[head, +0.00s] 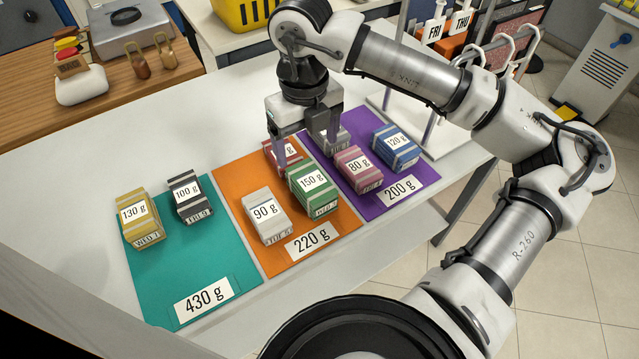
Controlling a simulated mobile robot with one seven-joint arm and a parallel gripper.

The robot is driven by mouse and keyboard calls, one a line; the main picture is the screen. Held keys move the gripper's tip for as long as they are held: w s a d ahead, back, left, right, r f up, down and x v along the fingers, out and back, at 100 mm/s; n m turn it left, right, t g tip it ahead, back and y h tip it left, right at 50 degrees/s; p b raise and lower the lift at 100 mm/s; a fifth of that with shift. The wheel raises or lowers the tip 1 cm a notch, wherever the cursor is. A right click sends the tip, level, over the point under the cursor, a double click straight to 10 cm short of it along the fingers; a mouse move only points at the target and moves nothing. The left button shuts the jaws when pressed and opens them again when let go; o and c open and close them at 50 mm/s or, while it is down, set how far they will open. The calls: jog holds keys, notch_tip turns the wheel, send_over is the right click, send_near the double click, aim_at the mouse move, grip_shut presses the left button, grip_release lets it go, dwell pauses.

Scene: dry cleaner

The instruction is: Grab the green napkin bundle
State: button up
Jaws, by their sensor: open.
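The green napkin bundle (313,189) has white bands and a "150 g" label. It sits on the orange mat (236,178), in the head view's middle. My gripper (306,150) points down, open and empty, just above and behind the green bundle in the picture. One finger is near the bundle's left back corner, the other further right. I cannot tell whether either finger touches a bundle. The gripper partly covers a red bundle (270,156) behind the green one and a grey bundle (345,140) on the purple mat (370,206).
A grey 90 g bundle (266,217) stands close left of the green one, a pink 80 g bundle (358,170) close right. A blue 120 g bundle (396,148) is further right. Yellow (141,217) and dark (189,197) bundles sit on the teal mat (180,265), whose front is clear.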

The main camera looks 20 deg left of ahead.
jog(key=p, duration=0.1)
send_over(312, 180)
jog(key=f, duration=0.6)
jog(key=shift+s+a+f, duration=0.2)
jog(key=shift+s+a, duration=0.05)
jog(key=shift+s, duration=0.15)
jog(key=shift+w+d+f+p, duration=0.15)
jog(key=shift+f+p, duration=0.4)
jog(key=shift+f, duration=0.85)
jog(key=shift+w+d+f+p, duration=0.15)
jog(key=shift+f+p, duration=0.35)
jog(key=shift+f, duration=0.85)
jog(key=shift+a, duration=0.1)
jog(key=c, duration=1.1)
jog(key=shift+c, duration=0.2)
jog(key=shift+w+r, duration=0.1)
jog(key=shift+r, duration=0.05)
